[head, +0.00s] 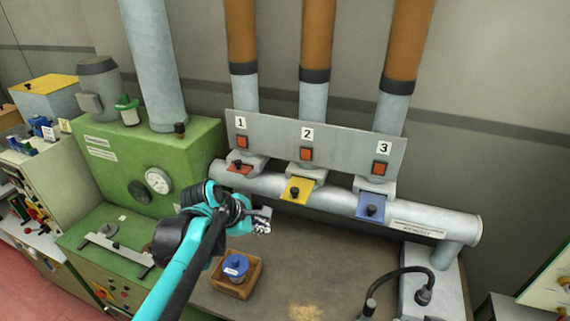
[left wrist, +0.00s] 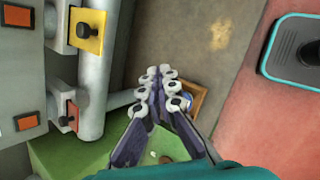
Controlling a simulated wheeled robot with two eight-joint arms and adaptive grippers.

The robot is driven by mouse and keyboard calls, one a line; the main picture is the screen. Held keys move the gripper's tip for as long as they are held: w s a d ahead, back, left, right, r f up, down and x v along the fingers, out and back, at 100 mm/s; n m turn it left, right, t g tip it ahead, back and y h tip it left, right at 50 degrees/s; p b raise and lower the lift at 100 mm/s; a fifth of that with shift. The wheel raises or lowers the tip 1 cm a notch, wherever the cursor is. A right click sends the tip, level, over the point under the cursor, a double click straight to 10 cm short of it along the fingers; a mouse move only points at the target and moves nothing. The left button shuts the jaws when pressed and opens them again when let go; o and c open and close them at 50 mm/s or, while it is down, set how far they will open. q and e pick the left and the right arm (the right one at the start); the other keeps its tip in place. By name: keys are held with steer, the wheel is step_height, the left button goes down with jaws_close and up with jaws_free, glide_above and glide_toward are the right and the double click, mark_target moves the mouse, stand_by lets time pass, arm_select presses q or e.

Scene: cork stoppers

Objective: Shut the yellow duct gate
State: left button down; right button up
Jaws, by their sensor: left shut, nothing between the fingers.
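The yellow duct gate (head: 298,189) is a yellow plate with a black knob, under the number 2. It sticks out of its grey housing on the horizontal pipe. It also shows at the upper left of the left wrist view (left wrist: 94,22). My left gripper (head: 263,221) is in front of the pipe, to the left of and below the yellow gate, apart from it. Its fingertips (left wrist: 160,88) are together with nothing between them. My right gripper is in neither view.
A red gate (head: 240,167) and a blue gate (head: 366,208) flank the yellow one. The grey pipe (head: 440,220) runs along the bench back. A wooden box (head: 236,290) holding a blue-lidded jar (head: 236,264) stands below my left gripper. The bench (head: 330,265) is mostly bare in the middle.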

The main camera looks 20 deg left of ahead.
arm_select(q)
steer(key=w+a+r+n+h+p, duration=0.1)
steer(key=w+a+r+n+p, duration=0.2)
steer(key=w+r+n+p, duration=0.4)
glide_toward(293, 195)
step_height(293, 195, down, 4)
steer(key=w, duration=0.1)
steer(key=shift+w+d+n, duration=0.4)
steer(key=shift+w+d, duration=0.25)
steer(key=shift+w, duration=0.05)
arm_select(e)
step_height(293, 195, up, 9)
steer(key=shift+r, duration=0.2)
arm_select(q)
steer(key=w, duration=0.2)
steer(key=w+b, duration=0.1)
steer(key=w, duration=0.5)
steer(key=shift+d+f+b, duration=0.1)
steer(key=shift+d+b, duration=0.25)
steer(key=shift+b, duration=0.05)
steer(key=shift+w, duration=0.1)
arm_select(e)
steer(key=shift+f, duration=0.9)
